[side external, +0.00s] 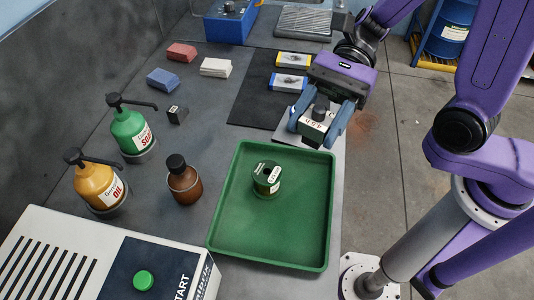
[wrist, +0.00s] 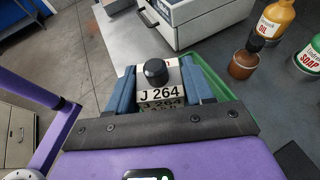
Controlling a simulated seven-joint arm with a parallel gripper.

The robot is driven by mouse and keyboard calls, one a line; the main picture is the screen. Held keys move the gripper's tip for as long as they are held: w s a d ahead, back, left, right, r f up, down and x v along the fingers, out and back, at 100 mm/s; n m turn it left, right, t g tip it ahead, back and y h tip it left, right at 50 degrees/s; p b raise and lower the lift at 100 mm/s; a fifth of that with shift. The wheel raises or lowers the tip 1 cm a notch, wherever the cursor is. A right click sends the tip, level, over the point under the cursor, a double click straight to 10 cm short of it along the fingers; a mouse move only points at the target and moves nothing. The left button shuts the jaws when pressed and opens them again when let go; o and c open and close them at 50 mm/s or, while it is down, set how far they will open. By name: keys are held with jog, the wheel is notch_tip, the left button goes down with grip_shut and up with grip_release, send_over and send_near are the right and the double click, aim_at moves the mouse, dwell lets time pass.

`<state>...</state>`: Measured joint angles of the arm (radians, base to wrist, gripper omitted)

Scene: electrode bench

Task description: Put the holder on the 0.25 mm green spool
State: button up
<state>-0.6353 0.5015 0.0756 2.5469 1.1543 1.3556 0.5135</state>
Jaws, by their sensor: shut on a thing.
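My gripper (side external: 317,127) is shut on the holder (side external: 313,130), a pale block with a black knob on top. In the wrist view the holder (wrist: 155,73) sits between the two blue fingers, and its front label reads J 264. The green spool (side external: 266,179) stands upright in the green tray (side external: 223,210), toward its far part. Its white label is too small to read. The holder is beyond and to the right of the spool in the side view, near the tray's far right corner, apart from the spool. The spool is hidden in the wrist view.
A brown bottle (side external: 184,182), an oil bottle (side external: 97,186) and a soap bottle (side external: 130,133) stand left of the tray. A white machine with a green START button (side external: 143,280) is at the front left. Yellow and blue boxes (side external: 289,83) lie on a black mat.

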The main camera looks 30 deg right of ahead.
jog(key=w+a+f, duration=0.2)
jog(key=a+f, duration=0.1)
jog(key=w+a+f, duration=0.1)
jog(key=w+f, duration=0.1)
jog(key=shift+a+f, duration=0.2)
jog(key=shift+a, duration=0.1)
jog(key=shift+w+a+f, duration=0.4)
jog(key=shift+a+f, duration=0.1)
jog(key=shift+f, duration=1.9)
jog(key=shift+f, duration=0.15)
jog(key=o, duration=1.3)
